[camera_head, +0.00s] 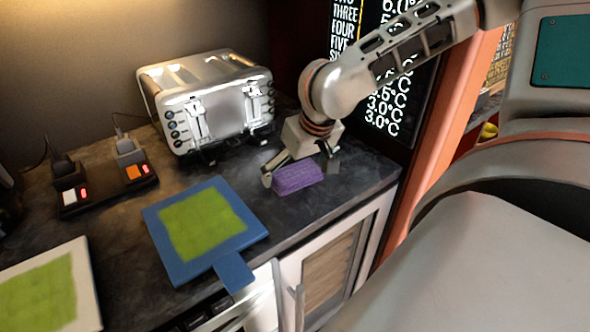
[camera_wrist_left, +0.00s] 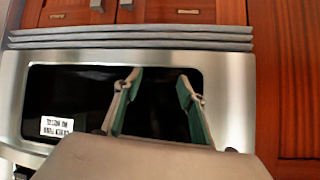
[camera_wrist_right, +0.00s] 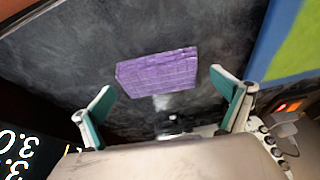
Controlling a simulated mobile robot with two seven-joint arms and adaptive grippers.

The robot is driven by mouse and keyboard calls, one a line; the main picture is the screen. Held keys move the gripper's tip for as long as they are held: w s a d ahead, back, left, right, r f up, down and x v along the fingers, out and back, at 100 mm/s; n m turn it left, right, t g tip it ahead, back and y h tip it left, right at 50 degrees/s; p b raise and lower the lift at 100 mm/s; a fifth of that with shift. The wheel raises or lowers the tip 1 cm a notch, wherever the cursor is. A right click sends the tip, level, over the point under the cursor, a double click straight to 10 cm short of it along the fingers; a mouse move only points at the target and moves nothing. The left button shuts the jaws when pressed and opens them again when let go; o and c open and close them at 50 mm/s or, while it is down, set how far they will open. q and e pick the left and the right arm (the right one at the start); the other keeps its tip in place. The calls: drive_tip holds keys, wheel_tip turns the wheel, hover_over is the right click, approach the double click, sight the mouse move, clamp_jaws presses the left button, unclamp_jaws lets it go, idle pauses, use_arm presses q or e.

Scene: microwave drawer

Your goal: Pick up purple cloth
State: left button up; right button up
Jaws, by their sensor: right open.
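The purple cloth (camera_head: 298,177) is a small folded block on the dark countertop, near its right end. It also shows in the right wrist view (camera_wrist_right: 157,71), lying ahead of the fingertips and between their lines. My right gripper (camera_head: 300,172) is open, pointing down at the cloth from the back right, with one finger at each side; it also shows in the right wrist view (camera_wrist_right: 163,97). I cannot tell whether a finger touches the cloth. My left gripper (camera_wrist_left: 157,82) is open and empty, facing a dark-windowed appliance (camera_wrist_left: 185,125) in the left wrist view.
A silver toaster (camera_head: 210,105) stands at the back. A blue board (camera_head: 165,250) with a green top lies left of the cloth. A power strip (camera_head: 105,188) with plugs lies at the left. A dark temperature board (camera_head: 385,105) stands behind my right arm.

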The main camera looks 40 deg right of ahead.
sight(297, 172)
drive_tip(key=c, duration=1)
drive_tip(key=shift+r, duration=0.15)
wheel_tip(297, 172, up, 20)
drive_tip(key=p, duration=0.6)
